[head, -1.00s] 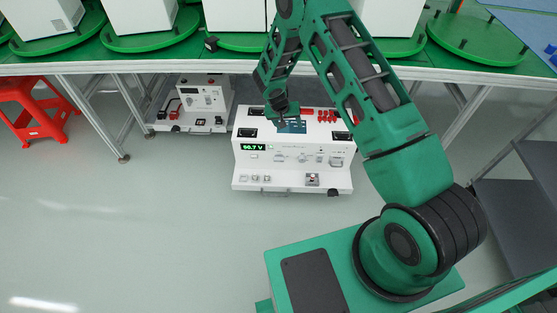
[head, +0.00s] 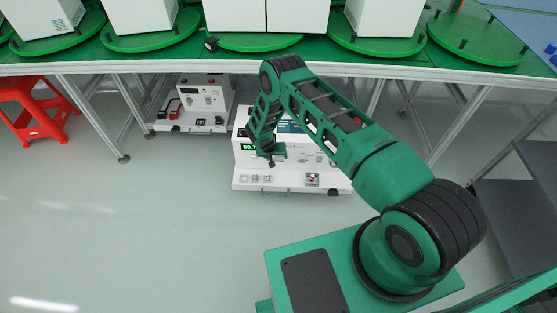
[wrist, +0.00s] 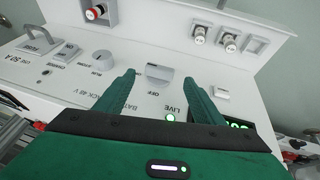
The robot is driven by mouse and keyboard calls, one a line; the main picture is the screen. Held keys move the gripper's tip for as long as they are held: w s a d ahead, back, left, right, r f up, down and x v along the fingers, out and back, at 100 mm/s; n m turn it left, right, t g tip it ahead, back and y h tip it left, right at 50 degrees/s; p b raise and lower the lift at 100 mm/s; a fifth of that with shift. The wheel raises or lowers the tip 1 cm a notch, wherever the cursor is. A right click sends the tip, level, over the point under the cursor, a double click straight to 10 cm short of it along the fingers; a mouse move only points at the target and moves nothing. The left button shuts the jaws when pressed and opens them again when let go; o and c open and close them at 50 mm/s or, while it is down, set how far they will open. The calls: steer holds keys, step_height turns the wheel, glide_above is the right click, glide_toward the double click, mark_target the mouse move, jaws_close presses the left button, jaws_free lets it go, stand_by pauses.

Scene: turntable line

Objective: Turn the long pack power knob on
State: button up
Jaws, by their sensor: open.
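The white power unit (head: 280,180) stands on the floor below the turntable bench, partly covered by my arm in the head view. In the wrist view, a grey bar-shaped knob (wrist: 158,72) is on its front panel, with the word OFF printed beside it. The knob lies across the space between my fingertips. My gripper (wrist: 159,80) is open, one finger on each side of the knob; I cannot tell whether they touch it. A green LIVE lamp (wrist: 170,118) glows between the fingers. In the head view my gripper (head: 272,152) is at the panel, beside the green display.
A round grey knob (wrist: 103,56) is left of my left finger. Another white unit (head: 200,102) stands behind left, and a red stool (head: 35,105) farther left. The floor in front is clear.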

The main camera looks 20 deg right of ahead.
mark_target(279, 159)
steer(key=shift+x, duration=2.15)
steer(key=c, duration=1)
steer(key=shift+s+d+y, duration=0.1)
steer(key=shift+d+y, duration=0.15)
steer(key=shift+y, duration=0.75)
steer(key=shift+c, duration=0.2)
